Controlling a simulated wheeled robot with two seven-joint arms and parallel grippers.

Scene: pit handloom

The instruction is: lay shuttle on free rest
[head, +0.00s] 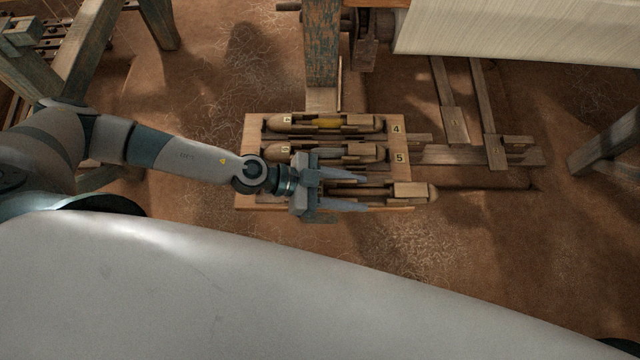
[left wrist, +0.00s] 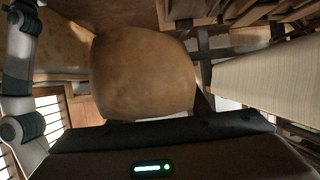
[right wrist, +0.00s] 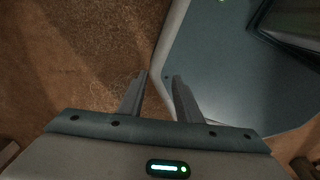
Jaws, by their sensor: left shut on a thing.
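My left gripper (head: 365,193) is over the front of the wooden rack (head: 252,128), shut on a wooden shuttle (head: 412,191). The shuttle lies left to right along the front row, its right tip past the rack's edge. Fingers and wrist hide its middle and the rest under it; I cannot tell whether it touches the rack. A shuttle with yellow thread (head: 326,123) lies in the row marked 4, and a shuttle with pale thread (head: 330,152) in the row marked 5. A brown rounded shape (left wrist: 142,70) fills the left wrist view's middle. My right gripper (right wrist: 160,82) is open and empty.
A worn wooden post (head: 322,50) stands behind the rack. Loom treadles (head: 490,125) lie to the right, with pale cloth (head: 520,30) above them. A wooden leg (head: 605,145) stands far right. The earthen floor before the rack is clear.

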